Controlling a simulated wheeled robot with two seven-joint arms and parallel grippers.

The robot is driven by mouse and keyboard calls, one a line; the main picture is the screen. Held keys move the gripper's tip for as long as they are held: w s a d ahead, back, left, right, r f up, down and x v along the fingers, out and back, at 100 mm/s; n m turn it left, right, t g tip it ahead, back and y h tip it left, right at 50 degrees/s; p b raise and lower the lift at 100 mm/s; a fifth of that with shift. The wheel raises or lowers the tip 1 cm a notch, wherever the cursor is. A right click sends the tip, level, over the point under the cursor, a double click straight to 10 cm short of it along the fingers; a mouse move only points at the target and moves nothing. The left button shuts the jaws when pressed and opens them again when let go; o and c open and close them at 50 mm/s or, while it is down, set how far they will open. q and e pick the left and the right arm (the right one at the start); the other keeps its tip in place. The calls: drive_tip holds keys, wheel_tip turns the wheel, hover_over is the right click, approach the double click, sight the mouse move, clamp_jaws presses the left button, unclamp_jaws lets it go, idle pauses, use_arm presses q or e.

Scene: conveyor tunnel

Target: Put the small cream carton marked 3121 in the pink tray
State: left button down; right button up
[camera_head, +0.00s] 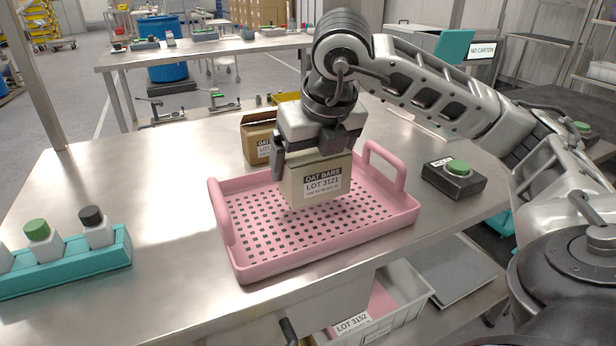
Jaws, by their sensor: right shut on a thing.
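The small cream carton (318,184) reads "OAT BARS LOT 3121" on the face towards me. My right gripper (318,145) is shut on it from above, with a finger at its left side. The carton is upright and over the inside of the pink tray (335,252). I cannot tell whether its bottom touches the tray floor. The tray has a floor full of holes and a raised handle at its left and right ends. My left gripper is not in view.
A brown carton (257,138) stands behind the tray, partly hidden by my right gripper. A black box with a green button (455,178) sits right of the tray. A teal rack (75,265) with capped bottles stands at the left. The table between rack and tray is clear.

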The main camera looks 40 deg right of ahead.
sight(314, 153)
drive_tip(key=f, duration=0.3)
drive_tip(key=shift+w+a+f, duration=0.1)
drive_tip(key=shift+w+f, duration=0.15)
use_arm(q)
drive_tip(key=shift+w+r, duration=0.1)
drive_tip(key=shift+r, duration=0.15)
use_arm(e)
drive_tip(key=shift+f, duration=0.1)
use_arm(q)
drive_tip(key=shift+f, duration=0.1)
use_arm(e)
drive_tip(key=shift+f+b, duration=0.25)
drive_tip(key=shift+b, duration=0.15)
drive_tip(key=o, duration=1.1)
drive_tip(key=shift+r, duration=0.1)
drive_tip(key=shift+r+p, duration=0.2)
drive_tip(key=shift+p, duration=0.15)
drive_tip(key=p+v, duration=0.2)
drive_tip(key=v, duration=0.9)
drive_tip(key=shift+r, duration=0.2)
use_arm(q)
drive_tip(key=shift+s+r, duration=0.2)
use_arm(e)
drive_tip(key=shift+s+r, duration=0.2)
drive_tip(key=shift+r, duration=0.05)
